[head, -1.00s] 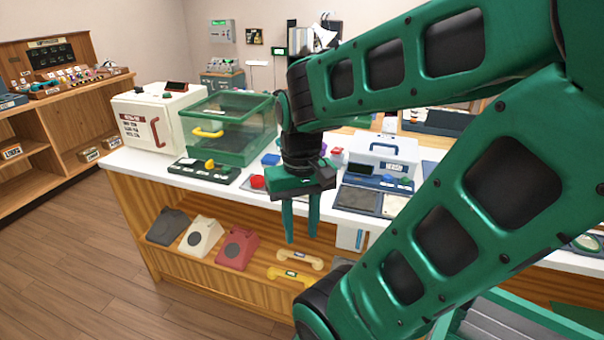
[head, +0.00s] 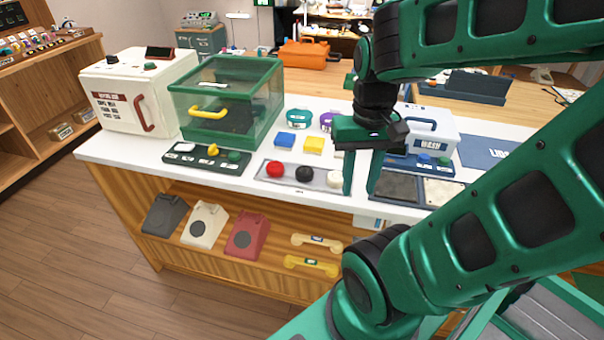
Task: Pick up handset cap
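Three round cap-like pieces sit in a row on a grey tray (head: 289,181) near the counter's front edge: a red one (head: 275,169), a black one (head: 304,174) and a white one (head: 335,178). I cannot tell which is the handset cap. My gripper (head: 360,190) points down with its two green fingers apart and nothing seen between them. It shows just right of the white piece, and its left finger overlaps the tray's right end in the picture. Its height above the counter is unclear.
A green clear-walled box (head: 227,105) and a white cabinet (head: 138,95) stand at left on the counter. Blue (head: 285,141) and yellow (head: 313,145) blocks lie behind the tray. A white-and-blue machine (head: 423,135) is behind my gripper. Phone bodies and handsets lie on the shelf below.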

